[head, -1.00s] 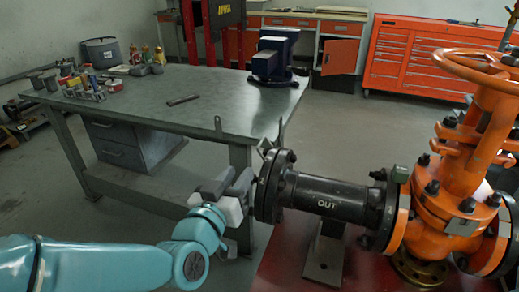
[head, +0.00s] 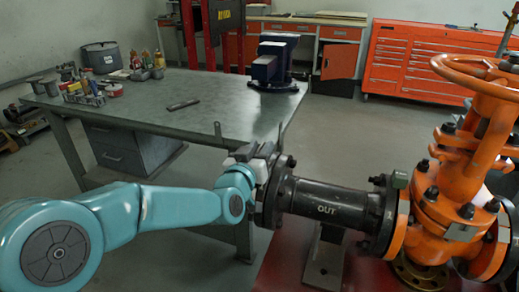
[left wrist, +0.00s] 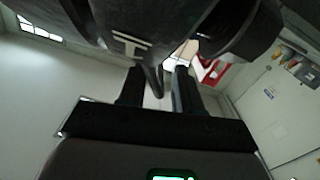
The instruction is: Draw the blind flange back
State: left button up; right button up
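The dark blind flange (head: 268,197) closes the left end of the black pipe marked OUT (head: 325,202). A thin upright tab (head: 279,136) stands at its top. My left gripper (head: 262,151) is at the flange's upper left side and partly covers it. In the left wrist view my left gripper (left wrist: 158,88) has its two dark fingers apart. A thin, dark, curved piece (left wrist: 155,80) shows between them, with space on both sides. Whether a finger touches it cannot be told. The large dark round shape above is blurred. My right gripper is not in view.
The orange gate valve (head: 460,190) with its handwheel stands at the right. A steel workbench (head: 215,100) with a vise (head: 275,68) and several small items lies behind my left arm. A pipe support (head: 325,258) stands under the pipe. Floor is clear beyond the pipe.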

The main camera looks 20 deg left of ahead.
pick_arm(q)
grip_shut()
jog(key=shift+a+b, duration=0.7)
jog(key=shift+b, duration=0.1)
grip_release()
jog(key=s, duration=1.6)
jog(key=shift+s+a, duration=0.2)
jog(key=shift+a, duration=0.15)
